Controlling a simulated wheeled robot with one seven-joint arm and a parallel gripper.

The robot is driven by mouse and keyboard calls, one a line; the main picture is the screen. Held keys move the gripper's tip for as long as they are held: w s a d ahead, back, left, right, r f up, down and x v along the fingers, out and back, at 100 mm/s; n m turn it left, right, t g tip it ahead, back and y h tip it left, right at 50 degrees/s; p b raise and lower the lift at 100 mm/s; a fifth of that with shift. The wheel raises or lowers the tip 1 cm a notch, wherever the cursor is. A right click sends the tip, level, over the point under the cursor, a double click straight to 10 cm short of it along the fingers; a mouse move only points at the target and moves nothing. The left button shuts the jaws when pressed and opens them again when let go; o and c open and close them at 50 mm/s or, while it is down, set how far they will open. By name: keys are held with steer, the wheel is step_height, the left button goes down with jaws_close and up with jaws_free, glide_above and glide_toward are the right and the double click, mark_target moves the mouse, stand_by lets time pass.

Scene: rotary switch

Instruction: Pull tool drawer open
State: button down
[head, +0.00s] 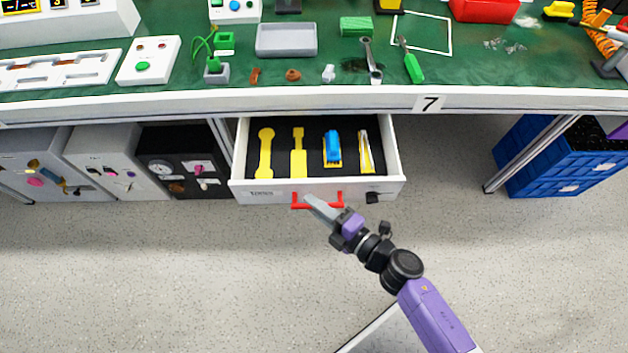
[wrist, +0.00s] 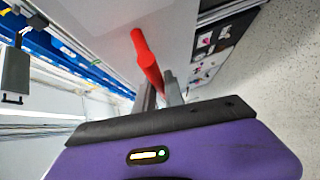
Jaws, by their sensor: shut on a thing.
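The white tool drawer (head: 385,190) under the bench is pulled out, with its black-lined inside showing. In it lie a yellow wrench-shaped piece (head: 265,155), another yellow tool-shaped piece (head: 298,155), a blue and yellow item (head: 332,148) and a pale yellow-edged item (head: 366,152). A red handle (head: 298,201) is on the drawer front. My gripper (head: 314,203) is at the handle, shut on its bar. In the wrist view the red handle (wrist: 147,60) runs in between the fingers (wrist: 160,90); the fingertips are partly hidden.
Blue crates (head: 545,160) stand under the bench at right. Grey, white and black cabinets (head: 105,160) stand at left. The bench's white front edge (head: 300,103) is above the drawer. The speckled floor (head: 150,270) in front is clear.

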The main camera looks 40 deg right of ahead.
steer(key=shift+s+a, duration=0.55)
steer(key=shift+s, duration=0.25)
steer(key=shift+s+a, duration=0.5)
steer(key=shift+s, duration=0.3)
steer(key=c, duration=1.4)
jaws_free()
steer(key=shift+c, duration=0.2)
steer(key=v, duration=0.7)
steer(key=shift+s+b, duration=0.35)
steer(key=shift+d, duration=0.1)
